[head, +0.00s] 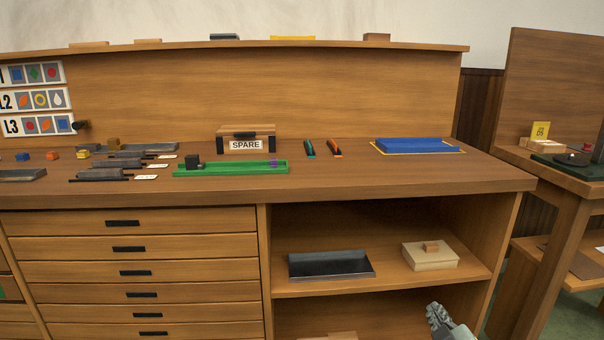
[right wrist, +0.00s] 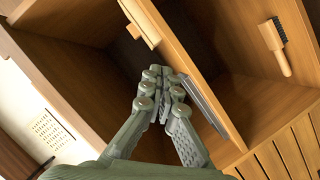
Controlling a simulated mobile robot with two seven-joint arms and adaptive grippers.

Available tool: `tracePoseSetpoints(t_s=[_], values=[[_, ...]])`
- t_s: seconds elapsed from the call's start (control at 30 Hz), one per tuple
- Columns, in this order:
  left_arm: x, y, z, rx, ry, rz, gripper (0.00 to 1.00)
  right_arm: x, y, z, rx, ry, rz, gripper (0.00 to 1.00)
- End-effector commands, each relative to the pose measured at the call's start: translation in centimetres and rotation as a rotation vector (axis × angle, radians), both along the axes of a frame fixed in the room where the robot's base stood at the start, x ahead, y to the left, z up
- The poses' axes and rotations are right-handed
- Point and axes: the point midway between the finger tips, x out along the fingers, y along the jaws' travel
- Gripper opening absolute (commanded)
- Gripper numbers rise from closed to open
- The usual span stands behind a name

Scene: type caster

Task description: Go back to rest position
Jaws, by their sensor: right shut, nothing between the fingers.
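My right gripper (head: 437,315) shows at the bottom of the head view, in front of the open shelf compartment of the wooden bench. In the right wrist view my right gripper (right wrist: 168,82) has its two fingers together at the tips, with nothing between them. It points toward the shelves and appears close to the shelf edge (right wrist: 180,50); I cannot tell whether it touches. My left gripper is not in view.
The shelf (head: 385,286) bears a dark tray (head: 330,264) and a pale box (head: 430,257). The benchtop holds a green tray (head: 230,168), a SPARE box (head: 246,135) and a blue tray (head: 418,145). Another table (head: 565,180) stands at right. The right wrist view shows a brush (right wrist: 274,45).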

Motion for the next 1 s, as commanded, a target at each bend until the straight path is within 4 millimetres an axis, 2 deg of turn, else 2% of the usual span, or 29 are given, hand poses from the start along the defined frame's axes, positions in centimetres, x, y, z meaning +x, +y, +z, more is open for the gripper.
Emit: tracePoseSetpoints(t_s=[0.03, 0.1, 0.17, 0.2, 0.33, 0.4, 0.5, 0.6, 0.67, 1.0], values=[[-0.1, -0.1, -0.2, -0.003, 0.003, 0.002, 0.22, -2.4, -0.5, -3.5, 0.058, 0.098, -0.050, 0.00], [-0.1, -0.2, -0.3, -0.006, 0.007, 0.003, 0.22, -5.8, -1.0, -7.7, 0.128, 0.229, -0.117, 0.00], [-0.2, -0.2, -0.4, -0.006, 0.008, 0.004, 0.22, -9.0, -1.2, -11.0, 0.183, 0.341, -0.168, 0.00], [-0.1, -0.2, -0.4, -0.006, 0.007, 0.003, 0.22, -11.2, -1.1, -13.0, 0.219, 0.416, -0.202, 0.00], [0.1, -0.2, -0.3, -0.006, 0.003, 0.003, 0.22, -18.6, -0.5, -18.3, 0.322, 0.642, -0.291, 0.00], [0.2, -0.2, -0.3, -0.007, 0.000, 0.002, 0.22, -22.1, 0.0, -20.2, 0.361, 0.742, -0.326, 0.00], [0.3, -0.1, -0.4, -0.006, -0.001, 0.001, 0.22, -25.8, 0.8, -21.9, 0.407, 0.847, -0.359, 0.00], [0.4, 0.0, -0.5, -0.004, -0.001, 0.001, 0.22, -27.9, 1.2, -22.6, 0.430, 0.907, -0.378, 0.00], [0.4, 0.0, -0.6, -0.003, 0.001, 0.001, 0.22, -28.5, 1.4, -22.8, 0.437, 0.923, -0.383, 0.00], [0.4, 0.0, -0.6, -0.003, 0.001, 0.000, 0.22, -28.5, 1.4, -22.8, 0.437, 0.925, -0.383, 0.00]])
